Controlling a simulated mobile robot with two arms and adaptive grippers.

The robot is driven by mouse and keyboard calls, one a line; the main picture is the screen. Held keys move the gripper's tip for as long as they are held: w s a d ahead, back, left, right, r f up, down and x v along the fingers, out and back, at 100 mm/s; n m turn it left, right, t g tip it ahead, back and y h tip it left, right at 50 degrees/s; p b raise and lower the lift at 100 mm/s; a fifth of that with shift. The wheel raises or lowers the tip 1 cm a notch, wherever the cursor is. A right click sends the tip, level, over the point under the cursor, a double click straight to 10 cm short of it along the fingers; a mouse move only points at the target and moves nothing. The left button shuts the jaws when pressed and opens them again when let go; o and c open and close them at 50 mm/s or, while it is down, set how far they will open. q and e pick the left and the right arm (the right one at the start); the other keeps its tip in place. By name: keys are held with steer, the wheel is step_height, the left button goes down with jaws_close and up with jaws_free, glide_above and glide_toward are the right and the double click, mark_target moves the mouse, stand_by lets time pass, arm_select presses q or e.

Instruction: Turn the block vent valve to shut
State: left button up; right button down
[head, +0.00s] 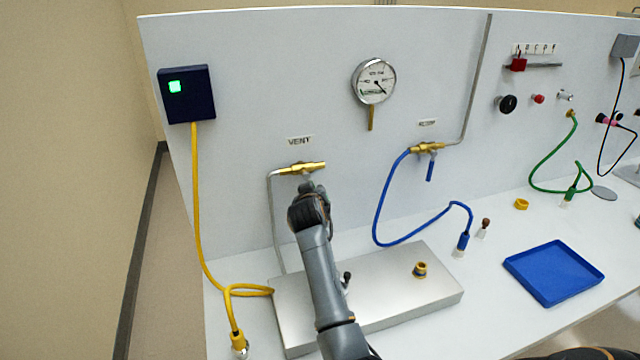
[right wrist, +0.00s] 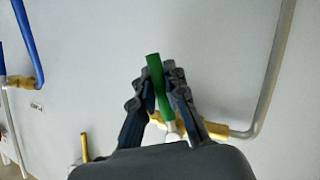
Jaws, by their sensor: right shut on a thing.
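The vent valve (head: 302,168) is a brass body under the "VENT" label on the white panel, with a grey pipe leading down from its left end. My right gripper (head: 309,190) is just below it and hides its lever in the head view. In the right wrist view, the valve's green lever handle (right wrist: 157,80) stands between the fingers of my right gripper (right wrist: 160,85), which is shut on it. The handle points roughly across the brass body (right wrist: 216,130), slightly tilted. My left gripper is not in view.
A second brass valve (head: 427,148) with a blue lever and blue hose is to the right. A pressure gauge (head: 374,81) is above. A metal block (head: 390,310) lies below my arm. A yellow hose (head: 197,210) hangs left. A blue tray (head: 553,272) sits right.

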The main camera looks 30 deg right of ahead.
steer(key=shift+w+a+f+m+y+p, duration=0.1)
steer(key=shift+w+a+m+y+p, duration=0.05)
steer(key=shift+a+m+y+p, duration=0.5)
steer(key=shift+w+a+f+m+y+p, duration=0.1)
steer(key=shift+a+m+y+p, duration=0.3)
steer(key=shift+m+y+p, duration=0.35)
steer(key=shift+a, duration=0.1)
